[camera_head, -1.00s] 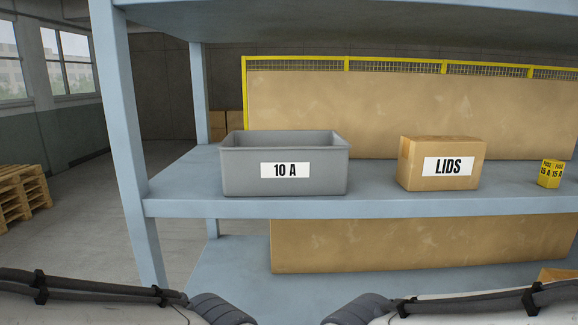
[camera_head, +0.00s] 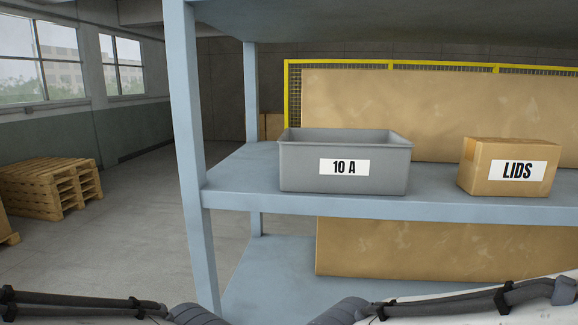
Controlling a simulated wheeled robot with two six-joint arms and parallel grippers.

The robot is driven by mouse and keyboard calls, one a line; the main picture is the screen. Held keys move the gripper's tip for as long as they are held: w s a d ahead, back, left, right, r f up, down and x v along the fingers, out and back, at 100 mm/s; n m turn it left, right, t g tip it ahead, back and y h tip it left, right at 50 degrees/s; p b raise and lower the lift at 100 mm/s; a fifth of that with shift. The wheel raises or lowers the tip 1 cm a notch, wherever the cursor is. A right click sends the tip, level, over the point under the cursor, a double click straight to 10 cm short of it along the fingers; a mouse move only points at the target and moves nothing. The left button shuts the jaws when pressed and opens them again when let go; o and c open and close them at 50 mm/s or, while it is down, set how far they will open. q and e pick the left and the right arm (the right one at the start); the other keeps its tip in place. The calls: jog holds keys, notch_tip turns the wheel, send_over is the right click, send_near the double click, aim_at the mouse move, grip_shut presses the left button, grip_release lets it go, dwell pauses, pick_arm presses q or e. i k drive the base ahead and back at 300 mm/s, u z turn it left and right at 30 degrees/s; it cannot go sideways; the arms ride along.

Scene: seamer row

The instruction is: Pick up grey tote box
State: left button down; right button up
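The grey tote box (camera_head: 344,181) stands upright on the middle shelf of a blue rack, near its left end. It has a white label reading "10 A" on its front, and its top is open. Its inner floor is hidden from this angle. Parts of my two arms show along the bottom edge of the view, well short of the shelf. Neither of my grippers is in view, and nothing touches the tote.
The blue shelf (camera_head: 240,200) has an upright post (camera_head: 187,130) left of the tote. A cardboard box labelled "LIDS" (camera_head: 508,168) stands to the right with a gap between. Wooden pallets (camera_head: 50,186) lie on the floor at left. Open floor lies between pallets and rack.

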aim_at(313, 160)
jog(key=u, duration=3.2)
jog(key=k, duration=1.9)
jog(key=z, duration=1.5)
jog(key=i, duration=0.5)
jog(key=z, duration=0.1)
